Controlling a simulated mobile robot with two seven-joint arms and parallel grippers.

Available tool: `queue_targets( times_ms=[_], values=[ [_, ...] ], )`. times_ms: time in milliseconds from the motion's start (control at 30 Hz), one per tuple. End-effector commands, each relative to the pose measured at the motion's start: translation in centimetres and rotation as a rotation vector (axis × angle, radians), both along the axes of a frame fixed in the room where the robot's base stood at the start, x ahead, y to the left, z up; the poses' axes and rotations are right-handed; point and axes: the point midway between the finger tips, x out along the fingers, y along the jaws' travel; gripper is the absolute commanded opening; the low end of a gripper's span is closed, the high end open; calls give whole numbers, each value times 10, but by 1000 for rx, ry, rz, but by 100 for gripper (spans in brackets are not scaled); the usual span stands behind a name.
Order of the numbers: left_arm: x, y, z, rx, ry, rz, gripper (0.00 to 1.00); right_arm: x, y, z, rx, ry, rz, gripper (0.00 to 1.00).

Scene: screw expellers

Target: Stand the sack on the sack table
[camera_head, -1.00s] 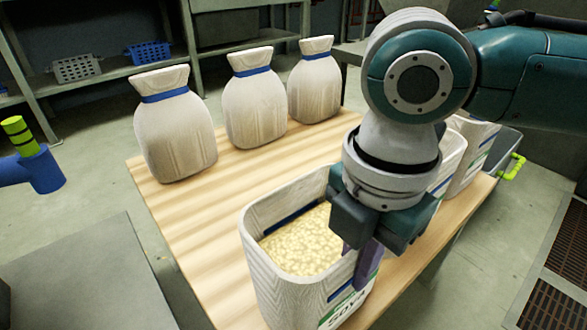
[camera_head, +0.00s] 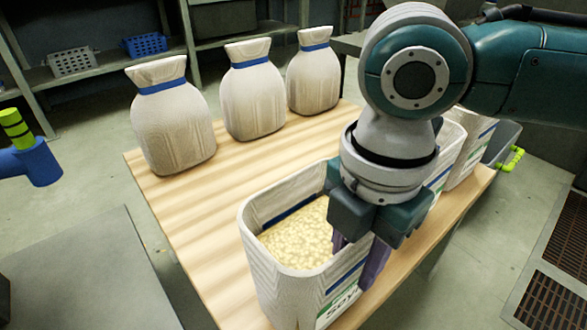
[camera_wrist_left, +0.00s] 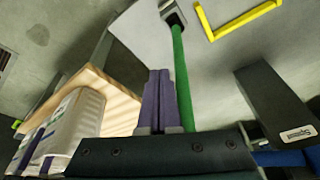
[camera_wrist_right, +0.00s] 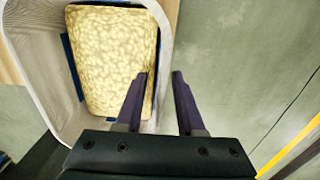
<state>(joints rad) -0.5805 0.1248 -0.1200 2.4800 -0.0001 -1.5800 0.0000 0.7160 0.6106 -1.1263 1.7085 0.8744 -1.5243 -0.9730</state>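An open white sack (camera_head: 258,255) full of pale beans stands upright at the near edge of the wooden table (camera_head: 190,215), its label partly in view. It also fills the upper left of the right wrist view (camera_wrist_right: 40,75). My right gripper (camera_head: 358,262) is open at the sack's right-hand wall. In the right wrist view (camera_wrist_right: 156,90), one finger is over the beans and the other is outside the wall. My left gripper (camera_wrist_left: 161,85) is shut and empty in the left wrist view, away from the table, and out of the head view.
Three tied sacks (camera_head: 172,120) stand along the table's far left edge. More open sacks (camera_head: 470,150) stand behind my right arm, near a grey bin with a green handle (camera_head: 513,158). A grey flat surface (camera_head: 80,280) is at lower left. The table's middle is clear.

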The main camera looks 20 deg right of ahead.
Motion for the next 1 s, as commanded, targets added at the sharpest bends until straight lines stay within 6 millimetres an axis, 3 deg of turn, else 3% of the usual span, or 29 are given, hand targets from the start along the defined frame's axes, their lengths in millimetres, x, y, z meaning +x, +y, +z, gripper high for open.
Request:
queue_targets(
  times_ms=[167,400,600,767,867,1000],
  values=[
    [0,-1,18,-5,0,4,0,0,0,29,1,-3,0,37],
    [0,-2,49,-10,-1,6,0,-1,0,85,2,-3,0,37],
    [0,-2,63,-10,-1,6,0,-2,-1,114,0,-1,-1,37],
    [0,-2,65,-8,-1,6,0,-6,5,120,16,-3,-12,37],
    [0,-2,65,-8,-1,5,0,-15,23,112,71,-15,-61,37],
    [0,-1,64,-4,-1,3,0,-36,61,103,216,-42,-253,37]
  ],
)
